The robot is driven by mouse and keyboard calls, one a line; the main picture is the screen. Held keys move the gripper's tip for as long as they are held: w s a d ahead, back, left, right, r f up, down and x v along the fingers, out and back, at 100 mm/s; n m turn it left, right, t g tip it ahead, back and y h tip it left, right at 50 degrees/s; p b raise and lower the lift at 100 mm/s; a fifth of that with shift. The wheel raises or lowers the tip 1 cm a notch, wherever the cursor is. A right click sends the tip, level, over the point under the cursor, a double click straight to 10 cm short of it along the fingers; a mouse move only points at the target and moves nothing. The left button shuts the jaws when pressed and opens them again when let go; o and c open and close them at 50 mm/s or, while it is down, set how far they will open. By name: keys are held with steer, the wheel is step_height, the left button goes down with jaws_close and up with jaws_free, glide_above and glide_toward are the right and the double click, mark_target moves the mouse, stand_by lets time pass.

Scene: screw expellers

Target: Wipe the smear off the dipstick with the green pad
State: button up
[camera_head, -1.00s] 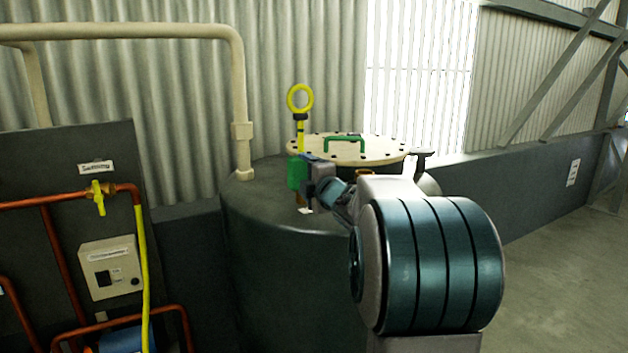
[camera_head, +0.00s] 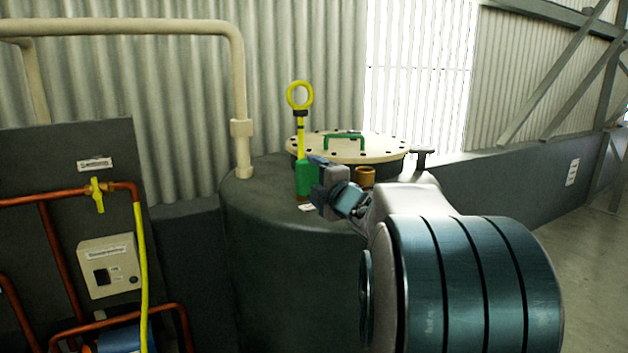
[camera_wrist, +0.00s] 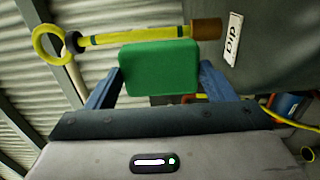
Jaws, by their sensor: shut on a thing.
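The yellow dipstick (camera_head: 301,142), with a ring handle and a dark collar, stands upright on the dark tank. It also shows in the wrist view (camera_wrist: 120,38), where its lower end meets a brown fitting (camera_wrist: 206,29). My gripper (camera_head: 318,184) is shut on the green pad (camera_head: 303,177) beside the dipstick's lower part. In the wrist view the pad (camera_wrist: 160,68) sits between the blue fingers, along the dipstick's side; I cannot tell if they touch. In the head view the pad hides the lower shaft. I cannot make out a smear.
The tank (camera_head: 270,235) has a cream bolted lid (camera_head: 375,151) with a green handle (camera_head: 343,136) behind my gripper. An orange-brown fitting (camera_head: 365,177) stands just right of my gripper. A white "dip" label (camera_wrist: 233,38) lies by the dipstick. A cream pipe (camera_head: 240,90) rises at left.

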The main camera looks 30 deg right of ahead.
steer(key=shift+s, duration=1.5)
steer(key=shift+d, duration=0.1)
